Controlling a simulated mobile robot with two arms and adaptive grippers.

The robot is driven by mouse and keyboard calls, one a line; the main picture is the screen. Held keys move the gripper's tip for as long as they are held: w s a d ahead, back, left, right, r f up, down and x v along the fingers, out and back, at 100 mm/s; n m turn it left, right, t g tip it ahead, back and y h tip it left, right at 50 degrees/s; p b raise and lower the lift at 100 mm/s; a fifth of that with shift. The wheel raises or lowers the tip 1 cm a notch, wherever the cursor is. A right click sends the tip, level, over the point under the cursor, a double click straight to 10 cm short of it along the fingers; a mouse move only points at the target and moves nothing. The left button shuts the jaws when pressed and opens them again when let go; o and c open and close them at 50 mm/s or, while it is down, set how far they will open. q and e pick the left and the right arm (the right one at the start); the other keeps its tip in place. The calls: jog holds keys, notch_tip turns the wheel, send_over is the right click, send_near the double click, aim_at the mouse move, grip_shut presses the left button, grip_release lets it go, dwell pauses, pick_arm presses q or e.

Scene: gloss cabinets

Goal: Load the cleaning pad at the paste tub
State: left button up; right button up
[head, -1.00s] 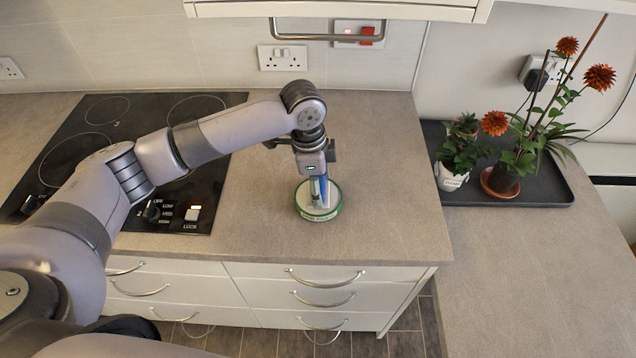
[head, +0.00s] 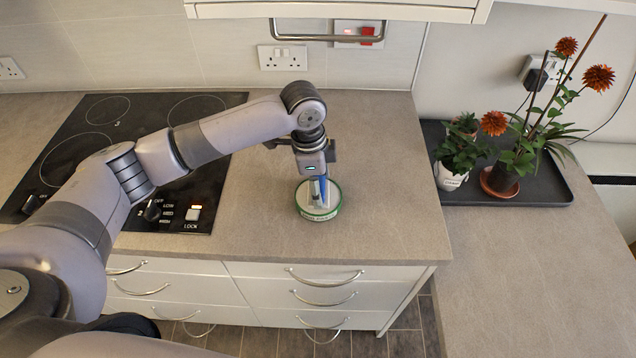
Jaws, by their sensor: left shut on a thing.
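The paste tub (head: 333,208) is a low round tub with a green rim and pale top, standing on the counter right of the hob. My left gripper (head: 319,180) points straight down over it. It is shut on a small blue and grey thing, likely the cleaning pad (head: 323,188), whose lower end is at the tub's top. The fingers hide much of the pad, and I cannot tell how firmly it touches the paste. My right gripper is not in view.
A black hob (head: 110,150) with knobs lies to the left. A dark tray (head: 545,190) with potted plants (head: 505,165) stands on the right. A cabinet handle (head: 327,37) hangs above. The counter around the tub is clear; its front edge is close.

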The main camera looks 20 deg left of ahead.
pick_arm(q)
jog(key=shift+s+f+p, duration=0.1)
jog(key=shift+f+p, duration=0.05)
jog(key=shift+p, duration=0.15)
dwell(1.3)
notch_tip(320, 180, up, 7)
jog(key=p, duration=0.8)
dwell(0.4)
dwell(0.5)
